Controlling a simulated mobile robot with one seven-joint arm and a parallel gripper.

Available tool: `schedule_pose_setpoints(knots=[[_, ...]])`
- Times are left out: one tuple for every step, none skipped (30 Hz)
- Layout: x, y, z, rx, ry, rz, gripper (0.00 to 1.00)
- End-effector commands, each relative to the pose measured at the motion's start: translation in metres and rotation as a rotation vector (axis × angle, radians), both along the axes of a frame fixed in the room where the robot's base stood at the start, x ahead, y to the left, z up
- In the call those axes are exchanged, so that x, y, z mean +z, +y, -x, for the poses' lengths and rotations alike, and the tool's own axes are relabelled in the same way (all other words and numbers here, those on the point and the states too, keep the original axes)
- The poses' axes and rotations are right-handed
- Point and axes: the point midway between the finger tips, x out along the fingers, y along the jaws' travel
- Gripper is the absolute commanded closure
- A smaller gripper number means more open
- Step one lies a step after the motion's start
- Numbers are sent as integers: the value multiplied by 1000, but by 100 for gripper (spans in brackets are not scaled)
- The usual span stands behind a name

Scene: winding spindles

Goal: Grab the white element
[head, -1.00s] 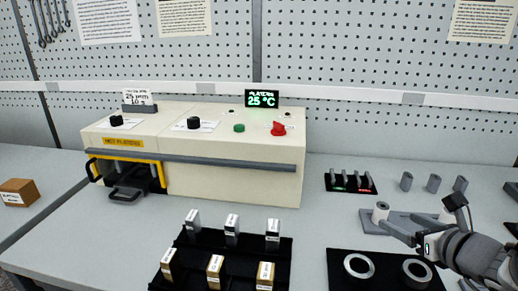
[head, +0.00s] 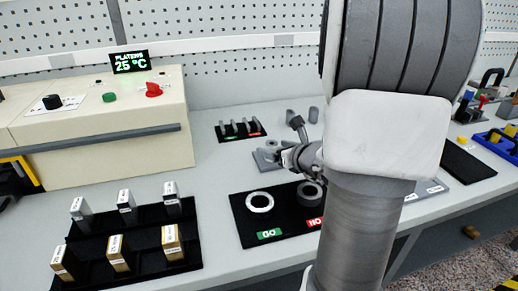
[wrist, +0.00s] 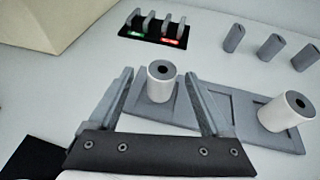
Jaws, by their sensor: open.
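Two white cylinders with dark centre holes stand on a grey plate (wrist: 218,110) with square recesses in the wrist view. The left white cylinder (wrist: 161,84) appears between the two fingers of my open gripper (wrist: 160,78), with a gap on each side. I cannot tell how deep it is between them. The right white cylinder (wrist: 286,111) stands outside the right finger. In the head view my gripper (head: 281,158) is over the grey plate (head: 262,165), and my arm hides much of that area.
Several grey cylinders (wrist: 271,47) stand behind the plate. A black rack (wrist: 150,33) with upright grey pieces is behind left. In the head view, a black mat (head: 240,221) holds a white ring (head: 260,202) and a dark ring (head: 308,192). A cream machine (head: 100,125) stands left.

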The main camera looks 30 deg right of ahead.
Motion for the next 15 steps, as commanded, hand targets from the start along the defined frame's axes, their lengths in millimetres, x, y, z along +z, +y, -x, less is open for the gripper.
schedule_pose_setpoints(knots=[[-2,0,-3,0,0,-1,18],[-2,0,-4,0,0,-1,18],[-3,0,-6,0,0,-1,18],[-5,-1,-8,0,0,-1,18],[-6,-1,-10,0,0,-1,18],[-10,-2,-15,1,0,-1,18],[-13,-2,-19,0,0,-2,18],[-15,-3,-23,1,0,-3,18],[-19,-4,-29,1,1,-2,18],[-21,-4,-33,1,1,-2,18],[-22,-5,-37,1,0,0,18],[-24,-5,-42,1,0,0,18],[-24,-5,-45,2,0,-1,18],[-25,-5,-47,2,-1,0,18],[-25,-5,-49,2,-1,0,18]])
